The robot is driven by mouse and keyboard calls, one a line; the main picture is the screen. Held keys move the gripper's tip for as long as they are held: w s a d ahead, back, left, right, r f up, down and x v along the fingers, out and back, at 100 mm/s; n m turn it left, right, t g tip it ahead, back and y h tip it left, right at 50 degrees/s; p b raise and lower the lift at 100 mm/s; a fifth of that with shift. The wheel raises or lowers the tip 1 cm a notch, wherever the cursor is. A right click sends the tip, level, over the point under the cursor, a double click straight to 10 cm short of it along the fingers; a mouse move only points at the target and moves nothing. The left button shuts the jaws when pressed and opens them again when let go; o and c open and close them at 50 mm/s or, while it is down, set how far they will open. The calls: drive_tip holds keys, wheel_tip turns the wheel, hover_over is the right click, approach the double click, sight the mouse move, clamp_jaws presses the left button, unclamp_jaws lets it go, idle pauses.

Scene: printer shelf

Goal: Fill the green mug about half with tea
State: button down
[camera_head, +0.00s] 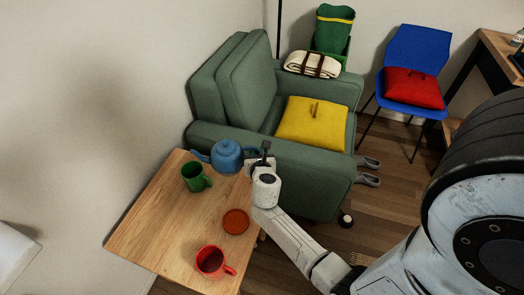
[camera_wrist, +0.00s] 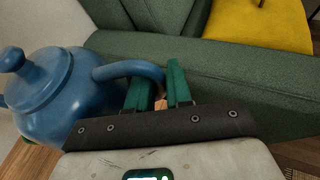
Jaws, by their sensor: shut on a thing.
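The blue teapot (camera_head: 227,157) is at the back of the wooden table, lid on and roughly upright, its spout pointing left. My gripper (camera_head: 260,160) is at its right side. In the wrist view the teapot (camera_wrist: 48,98) fills the left, and its handle (camera_wrist: 128,69) runs between the green fingers of my gripper (camera_wrist: 157,88), which are shut on it. The green mug (camera_head: 194,177) stands upright on the table, just in front and left of the teapot, near the spout. Its contents are too dark to tell. I cannot tell whether the teapot touches the table.
A green armchair (camera_head: 315,170) with a yellow cushion (camera_head: 312,123) stands close behind. The table's left part is clear.

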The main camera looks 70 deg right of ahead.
drive_tip(key=shift+d+f+b, duration=0.1)
drive_tip(key=shift+f+b, duration=1.55)
drive_tip(key=shift+b, duration=0.15)
wheel_tip(320, 180, up, 2)
drive_tip(key=shift+w+r+n+p, duration=0.15)
drive_tip(key=shift+n+p, duration=0.15)
drive_tip(key=shift+p, duration=0.85)
drive_tip(key=shift+s+n+g+h+p, duration=0.3)
drive_tip(key=shift+g, duration=0.1)
drive_tip(key=shift+r+p, duration=0.3)
drive_tip(key=shift+p, duration=0.05)
drive_tip(key=shift+r+n+p, duration=0.3)
drive_tip(key=shift+r+p, duration=0.05)
drive_tip(key=shift+p, duration=0.1)
drive_tip(key=shift+w+r+p, duration=0.1)
drive_tip(key=shift+r+p, duration=0.4)
drive_tip(key=shift+p, duration=0.1)
drive_tip(key=shift+r+p, duration=0.3)
drive_tip(key=shift+p, duration=0.1)
drive_tip(key=shift+w+r+n+g+p, duration=0.1)
drive_tip(key=shift+r+n+g+p, duration=0.25)
drive_tip(key=shift+r+p, duration=0.3)
idle(0.7)
